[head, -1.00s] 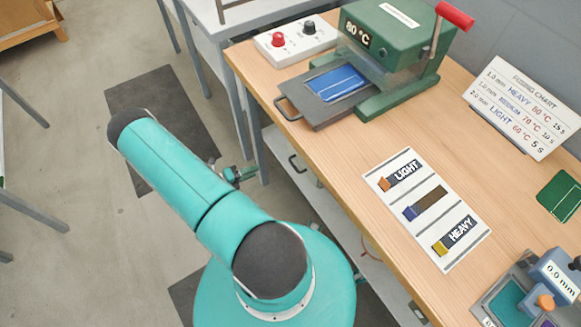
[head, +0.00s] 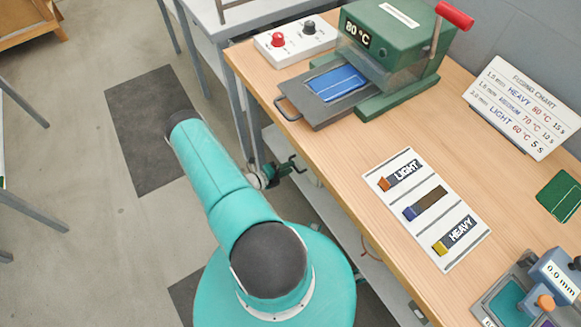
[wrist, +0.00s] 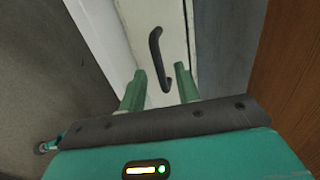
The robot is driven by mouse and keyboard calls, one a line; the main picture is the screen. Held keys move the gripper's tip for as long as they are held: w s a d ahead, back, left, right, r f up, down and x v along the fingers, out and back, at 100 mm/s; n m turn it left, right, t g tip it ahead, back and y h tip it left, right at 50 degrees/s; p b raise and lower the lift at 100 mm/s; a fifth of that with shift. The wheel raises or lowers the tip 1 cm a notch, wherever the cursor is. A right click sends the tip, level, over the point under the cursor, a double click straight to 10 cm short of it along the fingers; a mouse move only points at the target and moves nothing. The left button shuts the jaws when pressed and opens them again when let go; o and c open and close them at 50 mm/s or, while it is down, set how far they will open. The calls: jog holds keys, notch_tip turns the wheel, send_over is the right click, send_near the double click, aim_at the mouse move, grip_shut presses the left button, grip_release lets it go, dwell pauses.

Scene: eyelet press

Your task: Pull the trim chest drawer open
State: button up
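The trim chest drawer front (wrist: 180,22) is a pale panel in the wrist view, with a dark bar handle (wrist: 156,50) on it. The drawer looks closed. My gripper (wrist: 160,70) is open, its two green fingers pointing at the panel, one to each side of the handle's lower part in the picture. Contact with the handle cannot be told. In the head view, my gripper (head: 286,170) is low beside the bench's left edge, close to the handle; details there are small and partly merged.
The wooden bench (head: 400,125) overhangs the chest. On it are a green press (head: 400,35), a white switch box (head: 295,40), a strip card (head: 425,210) and a fusing chart (head: 520,105). Grey table legs (head: 240,110) stand just behind my arm.

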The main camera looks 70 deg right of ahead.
jog(key=shift+x, duration=0.85)
grip_shut()
jog(key=f+v, duration=0.3)
jog(key=v, duration=1.1)
jog(key=shift+w+a, duration=0.25)
jog(key=shift+w, duration=0.1)
grip_release()
jog(key=v, duration=1.4)
jog(key=shift+d, duration=0.1)
